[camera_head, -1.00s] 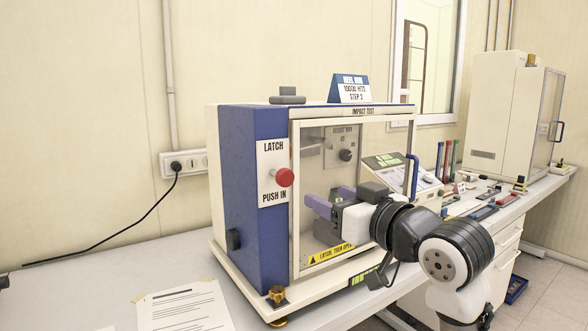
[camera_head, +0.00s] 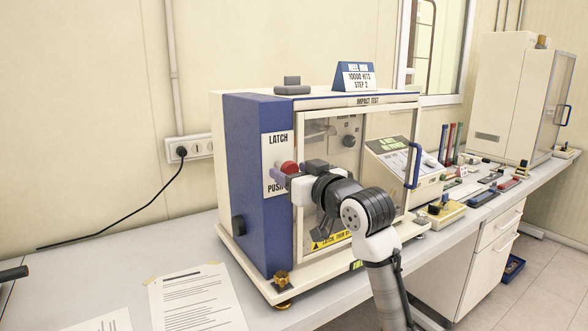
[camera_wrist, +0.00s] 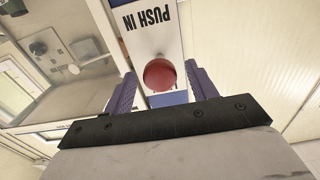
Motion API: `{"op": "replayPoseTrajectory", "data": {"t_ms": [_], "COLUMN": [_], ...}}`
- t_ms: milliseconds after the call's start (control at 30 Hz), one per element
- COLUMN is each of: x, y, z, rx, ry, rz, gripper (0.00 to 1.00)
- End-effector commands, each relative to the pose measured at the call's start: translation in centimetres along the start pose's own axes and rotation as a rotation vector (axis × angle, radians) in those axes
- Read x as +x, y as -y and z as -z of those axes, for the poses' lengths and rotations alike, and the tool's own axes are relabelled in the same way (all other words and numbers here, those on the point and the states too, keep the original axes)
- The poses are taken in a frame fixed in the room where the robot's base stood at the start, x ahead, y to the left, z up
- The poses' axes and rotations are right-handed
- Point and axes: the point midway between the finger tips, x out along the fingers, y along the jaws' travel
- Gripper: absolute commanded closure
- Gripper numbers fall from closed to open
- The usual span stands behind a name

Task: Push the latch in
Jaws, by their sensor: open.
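The latch is a round red knob (camera_head: 289,168) on a white plate (camera_head: 277,146) lettered "LATCH" and "PUSH IN", on the blue front edge of the impact test machine (camera_head: 255,200). My gripper (camera_head: 279,178) is just in front of the knob and partly covers it and the lower lettering. In the wrist view the red knob (camera_wrist: 160,75) shows between and beyond the two purple fingers (camera_wrist: 157,88). The fingers are spread wide, one on each side, with gaps to the knob. Contact with the knob cannot be told.
The machine's clear door with a blue handle (camera_head: 414,165) is closed, right of the latch; my arm crosses before it. Printed sheets (camera_head: 197,300) lie on the bench at left. A black cable (camera_head: 120,224) runs from the wall socket. Tools and a white cabinet (camera_head: 505,100) stand at right.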

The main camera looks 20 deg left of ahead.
Motion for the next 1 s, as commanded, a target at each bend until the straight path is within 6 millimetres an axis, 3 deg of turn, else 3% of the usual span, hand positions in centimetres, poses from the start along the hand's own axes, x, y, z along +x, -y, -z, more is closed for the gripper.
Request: {"op": "replayPoseTrajectory", "data": {"t_ms": [233, 667, 1000], "x": [0.02, -0.01, -0.02], "y": [0.0, 0.0, 0.0], "z": [-0.03, 0.01, 0.05], "rx": [0.0, 0.0, 0.0], "ry": [0.0, -0.001, -0.003], "rz": [0.0, 0.0, 0.0], "gripper": [0.45, 1.0, 1.0]}}
